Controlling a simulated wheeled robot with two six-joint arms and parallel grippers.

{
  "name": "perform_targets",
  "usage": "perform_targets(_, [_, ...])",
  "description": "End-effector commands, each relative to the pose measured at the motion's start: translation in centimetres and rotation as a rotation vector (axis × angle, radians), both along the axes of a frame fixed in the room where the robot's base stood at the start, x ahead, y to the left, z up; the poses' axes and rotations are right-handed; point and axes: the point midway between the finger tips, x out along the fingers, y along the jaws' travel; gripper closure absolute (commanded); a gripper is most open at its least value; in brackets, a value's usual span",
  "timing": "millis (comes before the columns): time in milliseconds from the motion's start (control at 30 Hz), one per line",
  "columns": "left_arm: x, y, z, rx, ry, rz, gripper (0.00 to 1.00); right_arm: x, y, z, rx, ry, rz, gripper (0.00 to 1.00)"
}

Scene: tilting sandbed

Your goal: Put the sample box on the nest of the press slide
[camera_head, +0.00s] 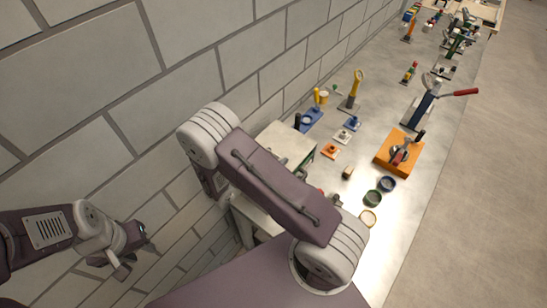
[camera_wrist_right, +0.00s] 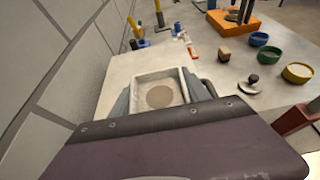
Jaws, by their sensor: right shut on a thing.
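The sample box, which looks like a pale open box (camera_wrist_right: 137,84) with a grey-brown round patch inside, sits between the fingers of my right gripper (camera_wrist_right: 158,97) in the right wrist view. The gripper is shut on it. In the head view my own right arm hides this gripper and the box. My left gripper (camera_head: 128,252) hangs by the wall at the lower left, away from the bench; its jaw opening is unclear. A tool with a dark blue column and red-gripped lever (camera_head: 425,102) stands on the bench. I cannot make out the press slide's nest.
An orange block (camera_head: 385,158) with a dark fitting stands on the grey bench (camera_head: 440,135). A small wooden block (camera_wrist_right: 224,54) and a dark knob (camera_wrist_right: 253,82) stand ahead. The brick wall is close at left.

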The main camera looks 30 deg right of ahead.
Motion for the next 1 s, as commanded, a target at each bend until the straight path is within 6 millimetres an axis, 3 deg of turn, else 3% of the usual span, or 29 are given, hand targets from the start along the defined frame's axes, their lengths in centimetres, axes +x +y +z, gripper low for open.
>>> perform_targets(433, [0.0,0.0,-0.3,0.0,0.0,0.0,0.65,0.0,0.0,-1.3,0.0,-0.002,0.0,0.99])
perform_targets(467, [0.0,0.0,-0.2,0.0,0.0,0.0,0.65,0.0,0.0,-1.2,0.001,-0.001,0.001,0.4])
perform_targets(500, [0.0,0.0,-0.1,0.0,0.0,0.0,0.65,0.0,0.0,-1.1,0.001,-0.001,0.001,0.29])
perform_targets(533, [0.0,0.0,-0.1,0.0,0.0,0.0,0.65,0.0,0.0,-1.1,0.001,-0.001,0.001,0.24])
perform_targets(900, [0.0,0.0,0.5,0.0,0.0,0.0,0.65,0.0,0.0,-0.4,0.001,-0.002,0.0,0.24])
perform_targets(1000, [0.0,0.0,-0.5,0.0,0.0,0.0,0.65,-0.4,1.5,-0.4,0.002,-0.006,0.004,0.24])
